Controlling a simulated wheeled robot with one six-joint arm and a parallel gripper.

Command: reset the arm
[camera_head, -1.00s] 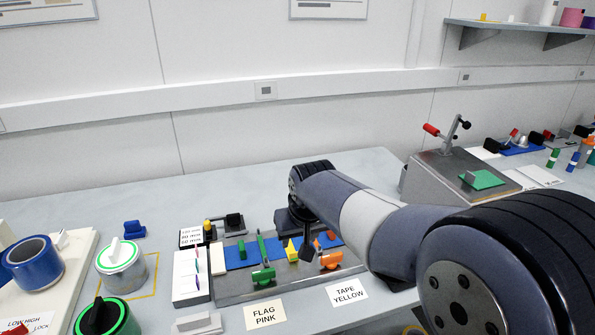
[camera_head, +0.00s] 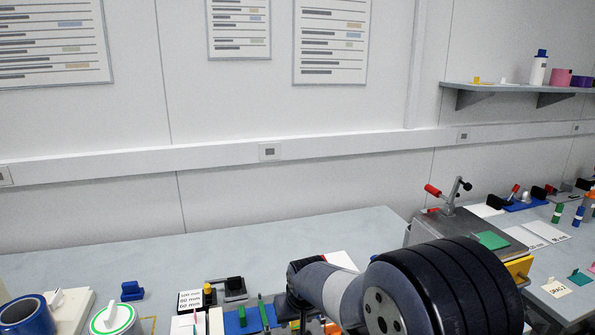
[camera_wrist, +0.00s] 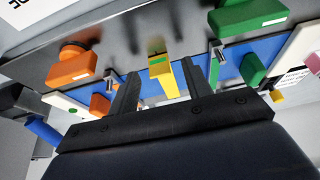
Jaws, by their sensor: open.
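My gripper (camera_wrist: 160,88) is open, with its two dark fingers apart in the wrist view. A yellow piece (camera_wrist: 163,68) shows between the fingertips, and I cannot tell how far beyond them it is. The fingers point toward a row of coloured parts on a blue strip (camera_wrist: 285,45). In the head view my arm reaches in from the lower right, and its wrist end is over the parts near the bottom edge. My fingers are mostly cut off or hidden there.
Orange (camera_wrist: 72,68) and green (camera_wrist: 250,68) parts flank the fingers closely. In the head view, a grey box with a red-handled clamp (camera_head: 436,191) stands right of my arm. A blue tape roll (camera_head: 28,316) is at lower left. The bench's back is largely clear (camera_head: 190,245).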

